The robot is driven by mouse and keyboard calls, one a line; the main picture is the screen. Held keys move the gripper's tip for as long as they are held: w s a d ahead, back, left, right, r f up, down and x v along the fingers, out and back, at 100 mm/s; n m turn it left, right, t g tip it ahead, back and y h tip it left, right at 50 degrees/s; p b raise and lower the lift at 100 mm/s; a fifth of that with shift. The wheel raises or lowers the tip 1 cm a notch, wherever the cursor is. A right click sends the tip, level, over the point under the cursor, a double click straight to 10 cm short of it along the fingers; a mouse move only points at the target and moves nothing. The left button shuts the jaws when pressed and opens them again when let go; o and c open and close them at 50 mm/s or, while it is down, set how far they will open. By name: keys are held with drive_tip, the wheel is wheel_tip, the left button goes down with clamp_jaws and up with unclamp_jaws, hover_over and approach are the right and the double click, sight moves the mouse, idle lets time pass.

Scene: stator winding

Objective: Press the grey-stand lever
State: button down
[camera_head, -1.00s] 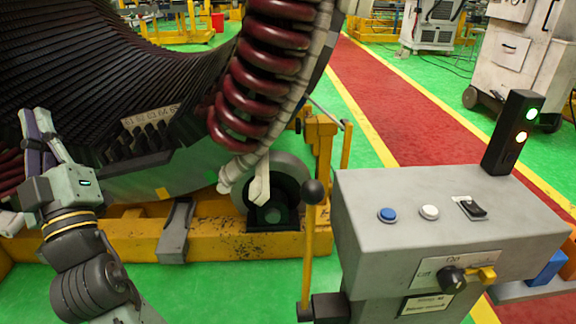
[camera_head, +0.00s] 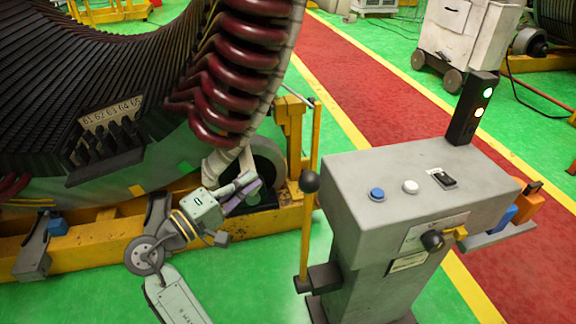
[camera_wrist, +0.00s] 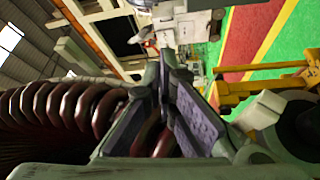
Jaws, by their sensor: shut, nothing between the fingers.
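The grey stand (camera_head: 345,170) is a box on a post at the right of the head view. Its lever is a near-upright yellow rod (camera_head: 305,235) with a black ball knob (camera_head: 309,181), on a dark bracket at the stand's left side. My gripper (camera_head: 254,187) is to the left of the knob, at about its height in the picture, and apart from it. Its purple-padded fingers point right toward the lever. They also show shut and empty in the wrist view (camera_wrist: 168,62). I cannot make out the lever in the wrist view.
The stand's top carries a blue button (camera_head: 377,194), a white button (camera_head: 410,187), a black switch (camera_head: 443,179) and a lit signal tower (camera_head: 470,110). The stator (camera_head: 150,40) with red coils rests on a yellow frame (camera_head: 90,247) behind my arm. Green floor lies left of the stand.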

drive_tip(key=shift+w+d, duration=0.1)
drive_tip(key=p+x, duration=0.4)
drive_tip(key=x, duration=0.6)
drive_tip(key=shift+s+d+f+p, duration=0.2)
drive_tip(key=shift+s+d, duration=0.1)
drive_tip(key=shift+s, duration=0.3)
drive_tip(key=shift+s+d+f+p, duration=0.1)
drive_tip(key=shift+s+d+p, duration=0.2)
drive_tip(key=shift+s, duration=0.3)
drive_tip(key=shift+s+d+f+p, duration=0.15)
drive_tip(key=shift+s+d, duration=0.1)
drive_tip(key=shift+s, duration=0.35)
